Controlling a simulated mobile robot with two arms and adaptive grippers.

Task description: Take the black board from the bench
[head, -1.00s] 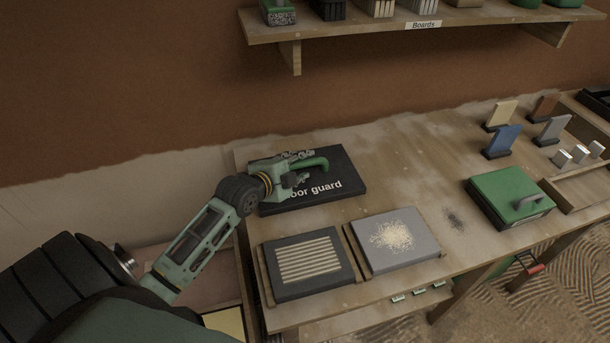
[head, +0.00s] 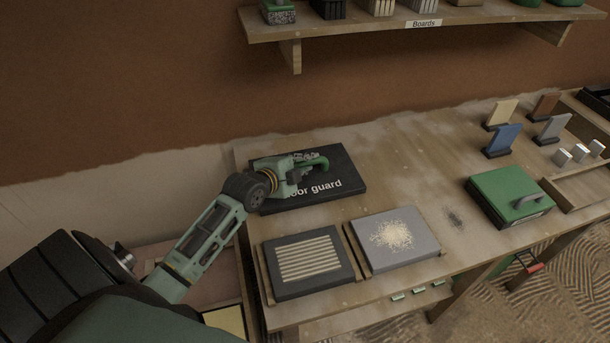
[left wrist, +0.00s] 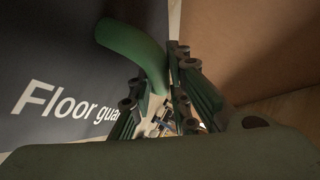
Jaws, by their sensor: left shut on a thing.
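The black board (head: 347,187), marked "Floor guard" in white, lies flat on the back left of the bench (head: 405,160). It also shows in the left wrist view (left wrist: 60,60). A green bent handle (head: 318,164) is on its top. My left gripper (head: 300,170) is over the board, shut on the handle. In the left wrist view the handle (left wrist: 135,45) curves down to the fingers (left wrist: 160,95). My gripper and wrist hide part of the board and the start of its lettering. My right gripper is not in view.
In front lie a black ribbed board (head: 338,280) and a grey board (head: 425,240) with pale grains. A green case (head: 495,190) and several small upright panels (head: 503,140) stand right. A shelf (head: 350,25) labelled "Boards" hangs above. The bench right of the black board is mostly clear.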

